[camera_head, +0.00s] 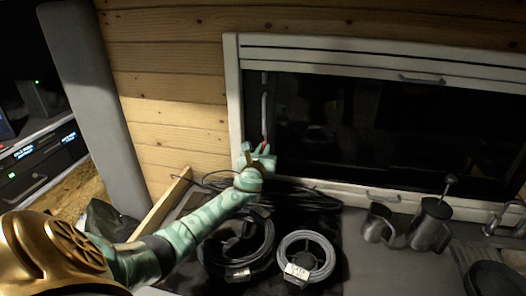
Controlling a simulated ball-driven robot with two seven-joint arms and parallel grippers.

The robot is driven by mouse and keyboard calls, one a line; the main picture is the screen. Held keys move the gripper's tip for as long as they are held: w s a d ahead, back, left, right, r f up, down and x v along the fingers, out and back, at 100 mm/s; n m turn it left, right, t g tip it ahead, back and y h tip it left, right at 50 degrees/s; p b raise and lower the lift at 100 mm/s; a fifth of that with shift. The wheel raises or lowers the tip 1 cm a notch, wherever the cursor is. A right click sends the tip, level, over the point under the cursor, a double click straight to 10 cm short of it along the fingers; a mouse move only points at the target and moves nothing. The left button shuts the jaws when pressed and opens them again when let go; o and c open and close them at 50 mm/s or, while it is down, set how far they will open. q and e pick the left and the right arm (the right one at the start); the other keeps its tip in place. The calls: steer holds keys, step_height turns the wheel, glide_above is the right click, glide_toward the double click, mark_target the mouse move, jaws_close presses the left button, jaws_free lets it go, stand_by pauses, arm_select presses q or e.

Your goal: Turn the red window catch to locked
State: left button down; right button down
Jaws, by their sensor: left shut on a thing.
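The window (340,118) has a white frame and dark glass and is set in a wooden wall. The red window catch (265,142) shows as a small red bit at the lower left of the window. My left gripper (261,153) is at the catch and is shut on it, hiding most of it. How far the catch is turned cannot be told. My left arm reaches in from the lower left over the counter. My right gripper is not in view.
Below the window, two cable coils, one black (213,262) and one grey (325,262), lie on a dark surface. A metal jug (430,226) and a smaller metal cup (376,223) stand to the right. A wooden strip (163,207) edges the left side.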

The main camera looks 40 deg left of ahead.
arm_select(q)
steer(key=shift+f+n+b, duration=0.15)
steer(key=shift+n+b, duration=0.8)
steer(key=shift+n, duration=7.85)
steer(key=c, duration=1.5)
jaws_free()
steer(key=shift+o, duration=0.2)
steer(key=shift+s, duration=0.15)
